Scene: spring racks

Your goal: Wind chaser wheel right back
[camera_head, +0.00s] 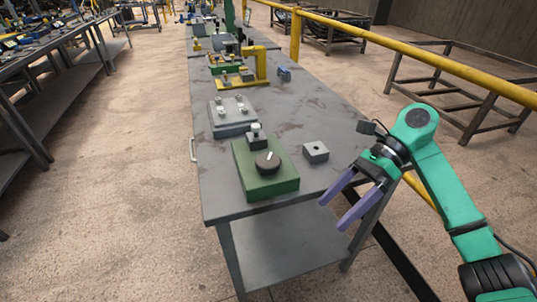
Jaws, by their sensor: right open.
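A green box (254,183) stands near the front end of the grey table. A dark round wheel (268,163) with a light mark on it sits on its top. Behind the wheel a black block with a white-topped knob (256,129) stands on the same box. My right gripper (334,215) is open and empty, off the table's right front edge, to the right of and apart from the green box. Its two purple fingers point left and down. My left gripper is not in view.
A small grey block (315,152) with a hole lies right of the green box. A grey plate with several knobs (233,116) sits behind it. A yellow frame (256,68) stands further back. A yellow rail (400,48) runs along the right. The grey tabletop (305,112) is clear at right.

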